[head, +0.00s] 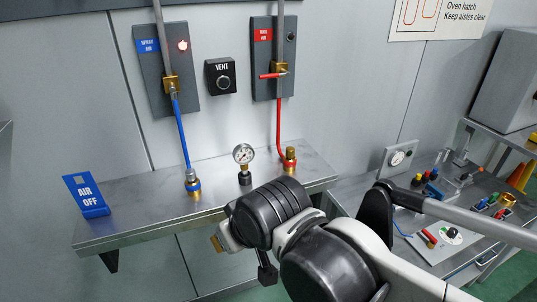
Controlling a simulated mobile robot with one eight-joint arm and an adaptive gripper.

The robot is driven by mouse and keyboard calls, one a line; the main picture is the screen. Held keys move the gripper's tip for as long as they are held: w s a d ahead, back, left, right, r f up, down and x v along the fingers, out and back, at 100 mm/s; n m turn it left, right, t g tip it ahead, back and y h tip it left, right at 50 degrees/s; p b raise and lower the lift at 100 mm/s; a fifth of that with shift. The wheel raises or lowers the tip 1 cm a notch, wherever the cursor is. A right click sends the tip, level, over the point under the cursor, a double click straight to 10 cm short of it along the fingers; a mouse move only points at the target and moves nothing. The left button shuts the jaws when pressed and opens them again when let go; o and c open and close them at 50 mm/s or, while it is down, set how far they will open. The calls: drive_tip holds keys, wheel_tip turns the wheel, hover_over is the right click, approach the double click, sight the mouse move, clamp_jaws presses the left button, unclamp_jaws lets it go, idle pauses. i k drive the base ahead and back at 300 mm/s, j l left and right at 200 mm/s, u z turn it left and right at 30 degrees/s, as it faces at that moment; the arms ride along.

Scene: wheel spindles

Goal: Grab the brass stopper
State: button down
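No brass piece is clearly recognisable as the stopper. One brass fitting (193,184) with a blue collar stands upright on the shelf at the end of the blue hose. Another brass fitting (290,156) with a red collar stands at the end of the red hose. A small brass-coloured piece (508,200) shows on the far right bench. My arm reaches in from the right, its wrist in front of the shelf's front edge. A small brass-coloured patch shows at the wrist's left end; I cannot tell what it is. My gripper's fingertips cannot be made out.
The metal shelf (140,207) carries a blue AIR OFF sign (86,195) and a pressure gauge (243,155) between the fittings. Hoses run up to wall valves, with a VENT knob (220,77) between. The right bench holds a cluttered panel (440,236).

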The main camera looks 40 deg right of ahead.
sight(290, 153)
drive_tip(key=i+j+z, duration=0.15)
drive_tip(key=j+z, duration=0.25)
drive_tip(key=i+j+z, duration=0.1)
drive_tip(key=j+z, duration=0.15)
drive_tip(key=z, duration=0.15)
drive_tip(key=j+z, duration=0.4)
